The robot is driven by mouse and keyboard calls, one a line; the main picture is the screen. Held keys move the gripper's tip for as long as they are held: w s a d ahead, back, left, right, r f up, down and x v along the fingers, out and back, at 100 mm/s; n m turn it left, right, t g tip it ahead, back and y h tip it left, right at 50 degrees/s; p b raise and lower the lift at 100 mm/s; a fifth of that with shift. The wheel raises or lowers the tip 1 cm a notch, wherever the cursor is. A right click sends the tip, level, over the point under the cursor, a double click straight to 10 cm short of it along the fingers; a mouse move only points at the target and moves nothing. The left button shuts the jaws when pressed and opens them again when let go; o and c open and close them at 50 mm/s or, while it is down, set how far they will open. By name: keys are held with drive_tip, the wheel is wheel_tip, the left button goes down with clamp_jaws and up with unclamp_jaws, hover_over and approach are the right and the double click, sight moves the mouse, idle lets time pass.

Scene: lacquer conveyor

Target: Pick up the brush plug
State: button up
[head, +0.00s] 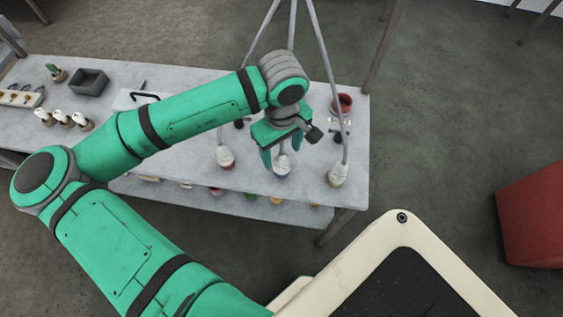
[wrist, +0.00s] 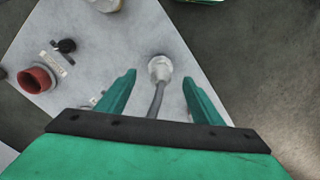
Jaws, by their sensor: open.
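I cannot tell for sure which thing is the brush plug. My gripper (head: 280,150) is over the table by the middle one, fingers pointing down. In the wrist view a pale capped piece (wrist: 160,68) shows between and beyond my two spread green fingers, its grey stem running back towards the palm. My gripper is open, and no hold on anything shows.
The grey table (head: 205,180) has a red cup (head: 343,102) at its back right, which the wrist view also shows (wrist: 38,80). A dark grey box (head: 89,82) and several white-topped pieces (head: 62,118) stand at the left. The stems rise past my gripper.

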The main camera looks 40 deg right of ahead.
drive_tip(key=shift+a+f, duration=0.1)
drive_tip(key=shift+f, duration=2.6)
drive_tip(key=c, duration=1.3)
drive_tip(key=shift+c, duration=0.2)
drive_tip(key=shift+r, duration=0.15)
